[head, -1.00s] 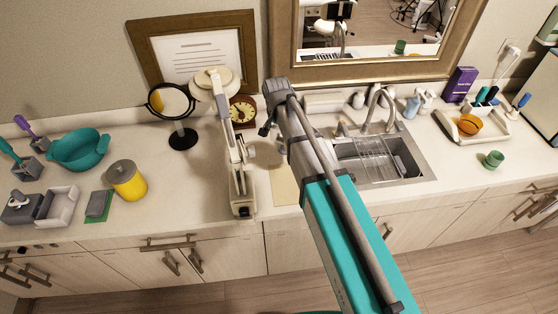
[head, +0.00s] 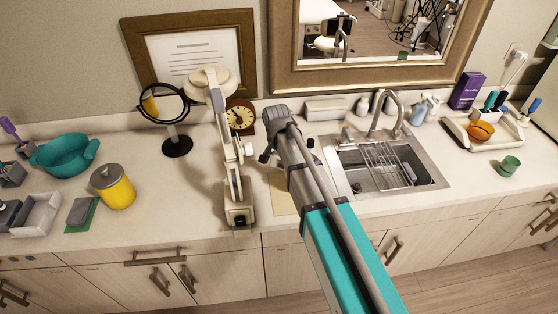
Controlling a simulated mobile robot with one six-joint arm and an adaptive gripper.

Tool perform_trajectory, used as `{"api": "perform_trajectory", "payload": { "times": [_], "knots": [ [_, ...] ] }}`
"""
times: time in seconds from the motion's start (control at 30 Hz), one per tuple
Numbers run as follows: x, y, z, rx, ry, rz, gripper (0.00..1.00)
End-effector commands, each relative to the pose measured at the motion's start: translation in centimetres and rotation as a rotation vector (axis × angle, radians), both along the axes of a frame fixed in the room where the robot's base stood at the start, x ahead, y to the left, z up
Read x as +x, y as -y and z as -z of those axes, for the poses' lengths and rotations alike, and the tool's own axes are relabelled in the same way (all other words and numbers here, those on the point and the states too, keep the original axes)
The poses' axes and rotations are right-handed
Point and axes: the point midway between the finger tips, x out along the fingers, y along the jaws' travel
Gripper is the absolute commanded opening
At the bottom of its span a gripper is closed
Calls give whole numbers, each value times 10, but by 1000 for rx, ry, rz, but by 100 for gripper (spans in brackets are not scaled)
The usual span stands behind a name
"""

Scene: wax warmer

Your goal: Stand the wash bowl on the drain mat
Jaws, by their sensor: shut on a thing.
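A teal bowl with side handles (head: 65,155) stands upright on the counter at the far left; it is the likeliest wash bowl. A flat beige sheet (head: 282,192), possibly the drain mat, lies left of the sink and is partly covered by my arm. My arm reaches over the counter from the bottom right, and its grey joint is in front of the space between the lamp and the sink. My gripper's fingers, and anything in them, are hidden behind the arm.
A sink (head: 385,170) with a tap and wire rack is right of my arm. A white jointed lamp (head: 238,190) stands close on the left. A yellow lidded pot (head: 112,190) stands near the teal bowl. An orange bowl (head: 480,132) and a green cup (head: 509,165) are at right.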

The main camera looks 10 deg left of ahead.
Motion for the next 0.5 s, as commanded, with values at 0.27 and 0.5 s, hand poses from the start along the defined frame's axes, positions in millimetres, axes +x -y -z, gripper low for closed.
{"api": "perform_trajectory", "payload": {
  "times": [0.27,0.5],
  "knots": [
    [0,0,-1,-1,0,0,24],
    [0,-1,-1,-29,-8,-9,24]
  ]
}}
